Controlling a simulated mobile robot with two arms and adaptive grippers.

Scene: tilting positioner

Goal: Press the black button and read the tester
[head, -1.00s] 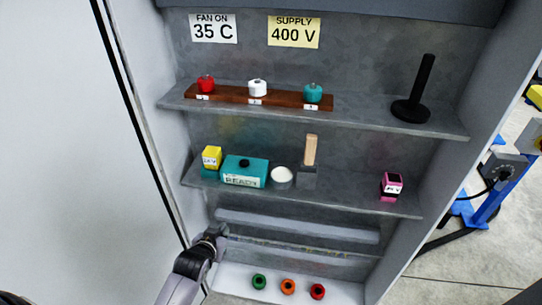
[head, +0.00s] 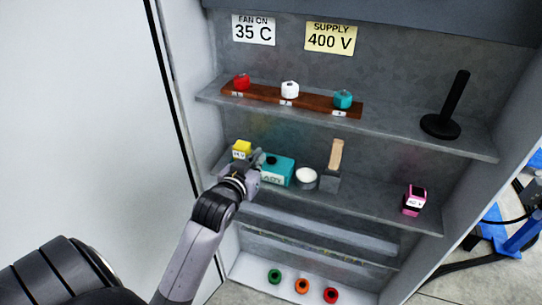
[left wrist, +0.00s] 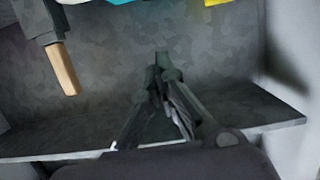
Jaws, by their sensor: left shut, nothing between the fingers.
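The teal tester (head: 282,166) stands on the middle shelf, with the black button (head: 271,160) on its top. Its front label is partly covered by my gripper; only the last letters, "ADY", show. My left gripper (head: 257,157) is shut and empty, just left of the button in the head view; I cannot tell whether it touches the tester. In the left wrist view its closed fingers (left wrist: 162,62) point up the picture, and a teal edge of the tester shows at the top. My right gripper is not in view.
A yellow block (head: 241,150) stands close left of the gripper. A white round pot (head: 306,179) and a wooden-handled tool (head: 335,155) stand right of the tester. A pink device (head: 414,200) is farther right. The upper shelf (head: 385,129) is above.

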